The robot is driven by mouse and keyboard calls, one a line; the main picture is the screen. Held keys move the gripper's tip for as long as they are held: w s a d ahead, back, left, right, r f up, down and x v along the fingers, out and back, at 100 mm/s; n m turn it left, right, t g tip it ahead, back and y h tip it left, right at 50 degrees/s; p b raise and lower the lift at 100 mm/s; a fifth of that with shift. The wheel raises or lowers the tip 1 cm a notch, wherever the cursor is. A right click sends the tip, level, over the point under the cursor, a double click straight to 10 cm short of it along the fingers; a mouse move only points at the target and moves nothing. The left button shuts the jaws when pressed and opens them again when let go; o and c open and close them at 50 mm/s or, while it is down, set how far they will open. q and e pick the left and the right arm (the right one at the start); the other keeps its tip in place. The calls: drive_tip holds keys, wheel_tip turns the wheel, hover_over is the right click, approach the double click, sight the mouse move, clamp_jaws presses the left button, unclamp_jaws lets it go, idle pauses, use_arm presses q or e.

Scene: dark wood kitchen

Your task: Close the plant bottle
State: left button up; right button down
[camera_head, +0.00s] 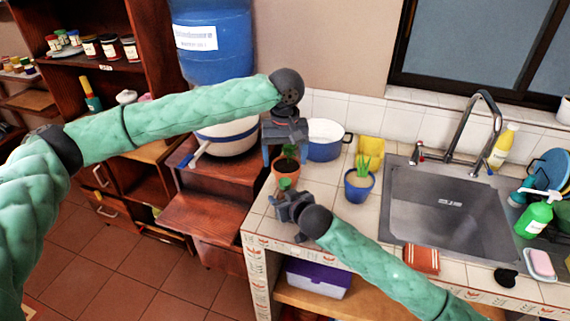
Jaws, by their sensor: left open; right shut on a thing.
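A small leafy plant in a terracotta pot (286,169) is at the left end of the tiled counter. My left gripper (285,158) is open, pointing down, with its fingers on either side of the plant's leaves. My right gripper (281,201) is low, just in front of the pot, and shut on a small green-topped thing (285,184). Most of that held thing is hidden by the gripper, so I cannot tell what it is. I cannot tell whether either gripper touches the pot. No separate cap can be made out.
A blue pot with a spiky plant (359,186) stands to the right, near a yellow container (370,150) and a blue-white pot (324,142). The sink (448,212) is further right, with a green spray bottle (535,218) beside it. Wooden steps (205,217) lie left.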

use_arm(q)
wheel_tip(320, 180, up, 9)
idle(0.3)
drive_tip(key=shift+f, duration=0.1)
use_arm(e)
drive_tip(key=c, duration=0.6)
unclamp_jaws()
drive_tip(key=shift+c, duration=0.2)
drive_tip(key=b+v, duration=0.2)
drive_tip(key=v, duration=0.4)
drive_tip(key=shift+s+d+f, duration=0.1)
use_arm(q)
drive_tip(key=shift+f, duration=1.3)
use_arm(e)
drive_tip(key=shift+v, duration=0.8)
